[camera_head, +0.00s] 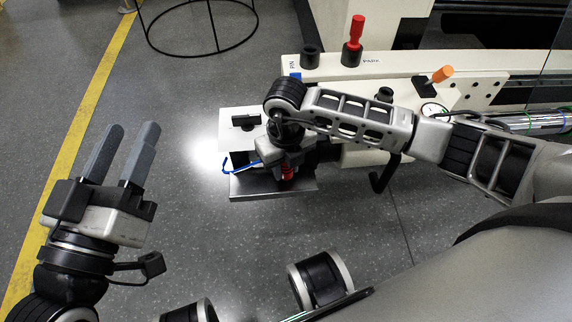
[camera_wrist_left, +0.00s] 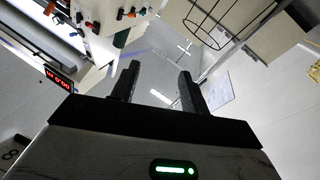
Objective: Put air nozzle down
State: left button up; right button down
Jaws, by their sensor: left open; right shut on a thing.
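My right gripper (camera_head: 281,160) reaches in from the right and is over the dark edge of a small plate. It is shut on what looks like the air nozzle, of which a thin blue bent part (camera_head: 240,168) shows to the left and a red part shows below. The gripper and wrist hide most of it, and I cannot tell whether it touches the plate. My left gripper (camera_head: 124,150) is open and empty over the floor at the left. Its two fingers also show apart in the left wrist view (camera_wrist_left: 157,88).
The small plate (camera_head: 275,189) carries a bright lit panel (camera_head: 232,137) with a black piece (camera_head: 246,121). Behind is a cream bench (camera_head: 400,66) with a red-handled tool (camera_head: 355,35) and an orange-handled lever (camera_head: 440,75). A black ring stand (camera_head: 205,52) stands on the floor.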

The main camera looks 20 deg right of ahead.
jog(key=shift+f, duration=0.15)
jog(key=c, duration=1.1)
grip_release()
pick_arm(q)
jog(key=shift+r, duration=0.15)
pick_arm(e)
notch_tip(320, 180, up, 6)
jog(key=p, duration=0.3)
jog(key=shift+r, duration=0.2)
pick_arm(q)
jog(key=f+g, duration=0.1)
jog(key=s+f+g+y+p, duration=0.1)
jog(key=f, duration=0.1)
jog(key=s+f+n+g+y+p, duration=0.1)
jog(key=shift+f, duration=0.4)
pick_arm(e)
notch_tip(320, 180, up, 6)
